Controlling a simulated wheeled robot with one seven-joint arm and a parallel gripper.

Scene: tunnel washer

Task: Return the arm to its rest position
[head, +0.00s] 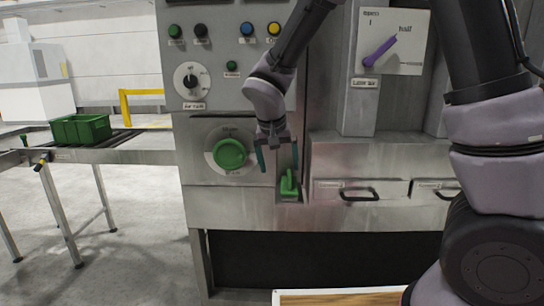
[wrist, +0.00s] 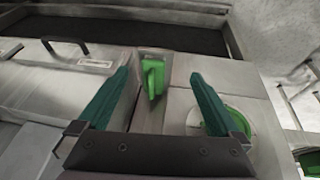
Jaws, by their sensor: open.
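My gripper (head: 277,160) is in front of the grey machine panel (head: 320,213) in the head view, its two dark green fingers spread and empty. A green lever switch (head: 289,185) sits just below and to the right of the fingers. In the wrist view the gripper (wrist: 160,90) shows open, with the green lever (wrist: 153,77) visible between the fingers and apart from them. A large green round knob (head: 229,153) is left of my gripper; it shows partly behind the right finger in the wrist view (wrist: 240,122).
Drawers with dark handles (head: 360,194) are right of the lever. A purple lever (head: 380,50) is on a plate above. Buttons (head: 247,29) line the upper panel. A green crate (head: 80,129) stands on a conveyor (head: 150,146) at left. Open floor (head: 140,240) lies at lower left.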

